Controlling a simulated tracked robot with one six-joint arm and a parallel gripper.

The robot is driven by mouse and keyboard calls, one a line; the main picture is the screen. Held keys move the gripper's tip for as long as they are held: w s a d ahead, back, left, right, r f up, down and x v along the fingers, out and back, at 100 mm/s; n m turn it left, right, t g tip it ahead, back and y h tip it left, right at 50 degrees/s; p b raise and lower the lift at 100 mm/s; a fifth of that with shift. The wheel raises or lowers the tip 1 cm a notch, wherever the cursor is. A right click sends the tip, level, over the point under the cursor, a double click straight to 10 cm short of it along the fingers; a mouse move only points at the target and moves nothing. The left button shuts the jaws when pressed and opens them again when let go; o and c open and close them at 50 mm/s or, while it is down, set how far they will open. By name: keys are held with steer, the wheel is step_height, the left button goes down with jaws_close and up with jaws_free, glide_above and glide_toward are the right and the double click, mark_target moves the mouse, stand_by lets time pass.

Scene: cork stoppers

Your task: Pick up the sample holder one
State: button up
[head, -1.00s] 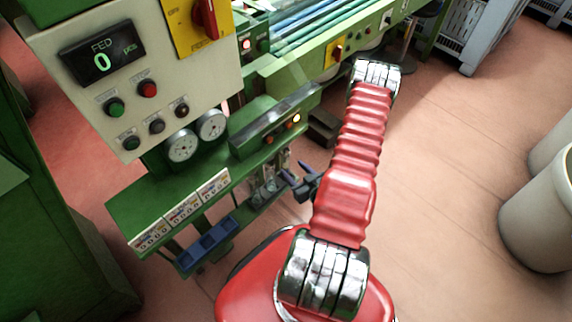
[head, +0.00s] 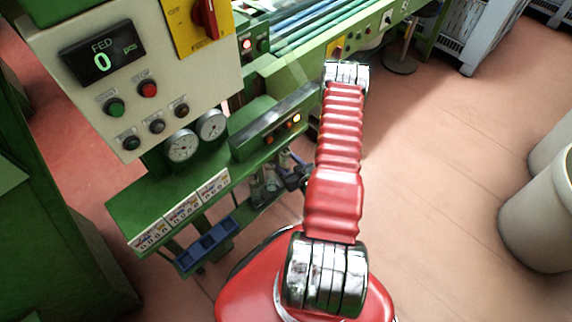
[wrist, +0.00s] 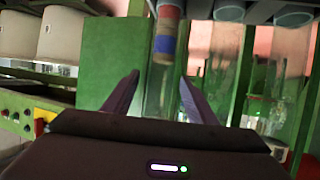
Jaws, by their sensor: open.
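A clear tube with a red, a pale and a blue band (wrist: 165,38) shows at the top middle of the wrist view. I cannot read any label that marks it as sample holder one. My gripper (wrist: 159,80) is open, its two dark fingers on either side of the tube's line, with the tube just beyond or between the tips. I cannot tell which. In the head view my gripper (head: 300,178) is small and partly hidden by my arm, right beside the clear glass holders (head: 262,186) under the green machine.
More clear tubes (wrist: 225,70) stand to the right in the wrist view. A blue tray with compartments (head: 207,246) hangs off the machine's front. The green ledge (head: 150,200) and control panel (head: 135,75) are close by. Pale tubs (head: 540,215) stand on open floor at right.

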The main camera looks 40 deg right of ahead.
steer(key=x, duration=0.4)
steer(key=shift+w+d+f, duration=0.1)
steer(key=shift+w, duration=0.05)
stand_by(0.4)
steer(key=c, duration=1.2)
steer(key=shift+o, duration=0.2)
step_height(320, 180, up, 10)
stand_by(0.7)
steer(key=s+d+m+h, duration=0.1)
steer(key=s+d, duration=0.2)
steer(key=d, duration=0.3)
steer(key=s+d+m+g+h, duration=0.1)
steer(key=s+d+m+h, duration=0.1)
steer(key=s+d, duration=0.2)
steer(key=shift+d+f, duration=0.4)
steer(key=shift+d, duration=0.75)
